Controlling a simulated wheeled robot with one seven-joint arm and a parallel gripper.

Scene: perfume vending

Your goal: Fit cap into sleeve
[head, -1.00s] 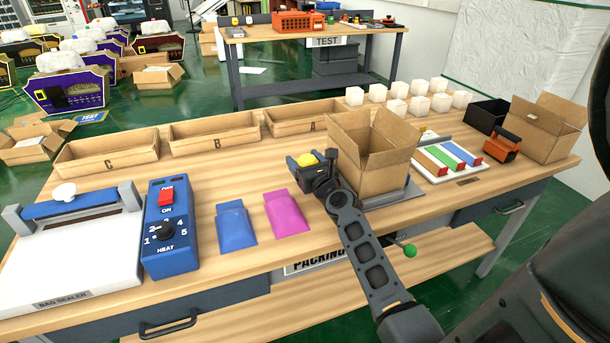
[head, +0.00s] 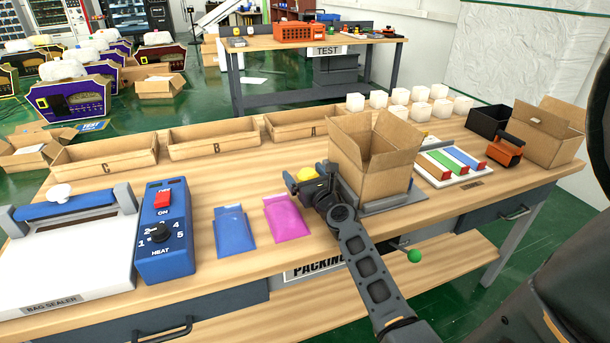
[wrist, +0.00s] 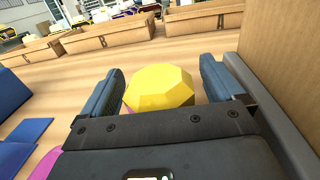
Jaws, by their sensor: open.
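A yellow faceted cap (head: 306,174) is at my gripper (head: 309,187), left of the large open carton. In the wrist view the cap (wrist: 159,88) shows between the two blue-grey fingers of my gripper (wrist: 165,90). What lies under the cap is hidden. A blue flat pouch (head: 234,230) and a magenta flat pouch (head: 286,218) lie on the bench to the left. I cannot tell which thing is the sleeve.
The open carton (head: 375,160) stands close on the gripper's right, its wall filling the right of the wrist view. Cardboard bins (head: 213,138) line the back. A blue heat controller (head: 165,245) and a bag sealer (head: 70,250) stand left.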

